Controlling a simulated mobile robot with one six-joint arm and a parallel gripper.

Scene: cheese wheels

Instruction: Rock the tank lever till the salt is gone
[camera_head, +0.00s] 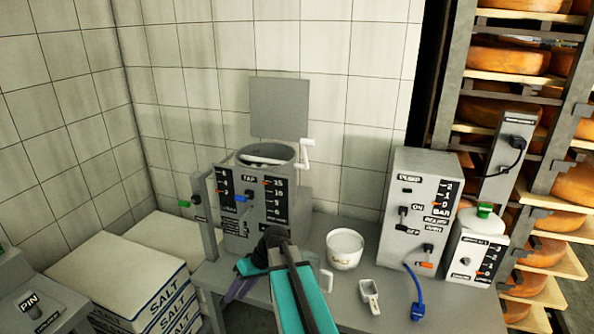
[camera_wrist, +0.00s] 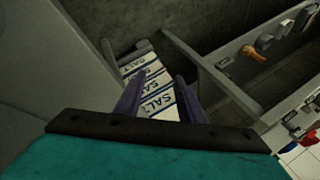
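The grey tank (camera_head: 265,200) stands on the table with its round top open and a flat grey lid raised behind it. A pale bar lies across the opening; I cannot make out salt inside. A small green-tipped lever (camera_head: 185,204) sticks out left from a grey post beside the tank. A blue tap handle (camera_head: 243,198) is on the tank's front, and a white crank (camera_head: 305,155) is at its right. My gripper (camera_head: 240,288) is low in front of the tank, below the lever. In the wrist view its purple fingers (camera_wrist: 157,88) are apart with nothing between them.
Stacked salt sacks (camera_head: 140,275) lie at left, also below my fingers in the wrist view (camera_wrist: 150,70). A white bowl (camera_head: 344,261), a scoop (camera_head: 370,296) and a pump box (camera_head: 415,215) stand right of my arm. Cheese shelves (camera_head: 512,60) rise at right.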

